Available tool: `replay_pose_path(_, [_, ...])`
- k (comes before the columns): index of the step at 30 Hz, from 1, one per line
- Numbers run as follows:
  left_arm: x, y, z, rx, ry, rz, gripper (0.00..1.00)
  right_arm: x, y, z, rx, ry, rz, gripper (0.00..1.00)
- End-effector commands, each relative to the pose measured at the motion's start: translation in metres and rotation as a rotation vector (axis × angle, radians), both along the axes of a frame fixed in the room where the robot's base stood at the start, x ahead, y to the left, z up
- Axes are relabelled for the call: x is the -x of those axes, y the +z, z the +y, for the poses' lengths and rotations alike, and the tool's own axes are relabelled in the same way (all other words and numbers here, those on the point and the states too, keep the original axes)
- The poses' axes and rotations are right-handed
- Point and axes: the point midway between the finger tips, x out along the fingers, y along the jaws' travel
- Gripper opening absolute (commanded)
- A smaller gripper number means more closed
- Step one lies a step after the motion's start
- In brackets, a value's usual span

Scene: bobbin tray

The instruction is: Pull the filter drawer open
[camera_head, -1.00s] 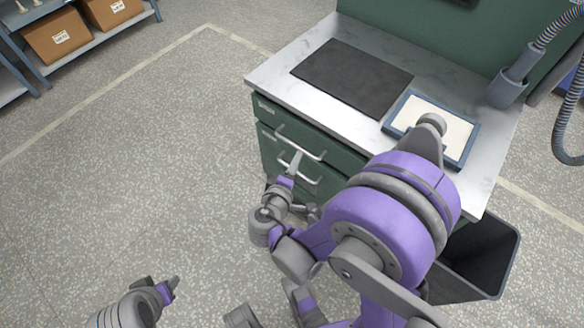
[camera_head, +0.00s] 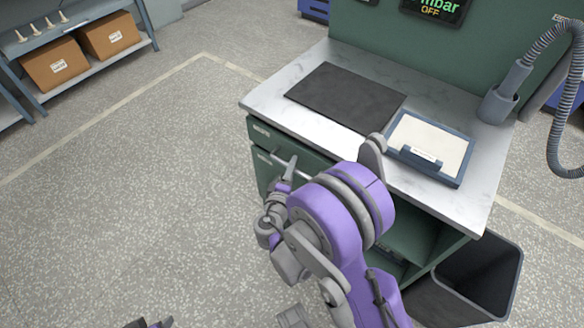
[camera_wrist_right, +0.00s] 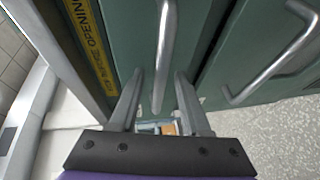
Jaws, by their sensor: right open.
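The green bench has two drawer fronts on its left face, an upper drawer (camera_head: 290,143) and a lower drawer (camera_head: 262,174). Their small labels are unreadable in the head view, so I cannot tell which is the filter drawer. My right gripper (camera_head: 287,170) is at the drawer fronts. In the right wrist view, its open fingers (camera_wrist_right: 160,100) stand on either side of a grey bar handle (camera_wrist_right: 166,45), with gaps visible. A second handle (camera_wrist_right: 275,62) is on the neighbouring front at right. Only a scrap of my left gripper (camera_head: 150,323) shows at the bottom edge.
The marble-look worktop (camera_head: 262,98) carries a dark mat (camera_head: 346,96) and a blue-framed tray (camera_head: 455,181). A black bin (camera_head: 480,278) stands at the bench's right. A yellow strip reading "OPENING" (camera_wrist_right: 88,40) runs beside the handle. The floor to the left is clear.

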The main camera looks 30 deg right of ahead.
Motion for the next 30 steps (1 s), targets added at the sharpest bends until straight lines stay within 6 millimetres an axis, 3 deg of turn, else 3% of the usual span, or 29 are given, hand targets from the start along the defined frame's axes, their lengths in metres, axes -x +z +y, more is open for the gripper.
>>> replay_pose_path(10, [0.0001, -0.0001, 0.0000, 0.000, 0.000, 0.000, 0.50, -0.0031, -0.0007, -0.0033, 0.000, 0.000, 0.000, 0.47])
replay_pose_path(18, [0.0001, -0.0001, 0.0000, 0.000, 0.000, 0.000, 0.50, -0.0030, -0.0007, -0.0031, 0.000, 0.000, 0.000, 0.00])
replay_pose_path(30, [0.0001, -0.0001, 0.0000, 0.000, 0.000, 0.000, 0.50, -0.0029, -0.0008, -0.0030, 0.000, 0.000, 0.000, 0.00])
